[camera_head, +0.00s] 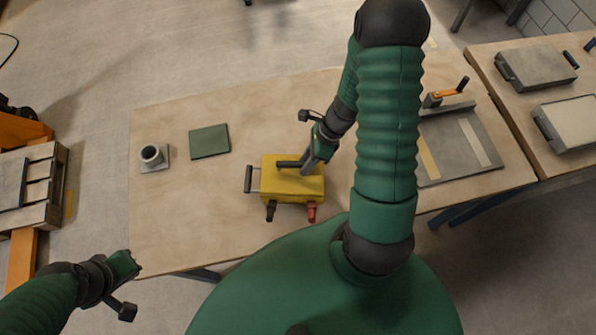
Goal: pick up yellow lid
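The yellow lid (291,186) is a flat yellow block on the wooden table, left of my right arm. A dark handle sticks out at its left side, and a short dark bar shows over its top. I cannot tell whether a separate box lies under it. My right gripper (303,168) reaches down from the upper right over the lid's top, close to the dark bar. Its fingertips are too small to show whether they are shut on anything. My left gripper (136,262) is at the lower left, off the table's front edge and well away from the lid.
A green square plate (210,141) and a grey base with a round cup (151,155) lie on the left of the table. Black and red fittings (311,212) stick out at the lid's front. A grey panel (457,143) lies at the right. The table's front left is clear.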

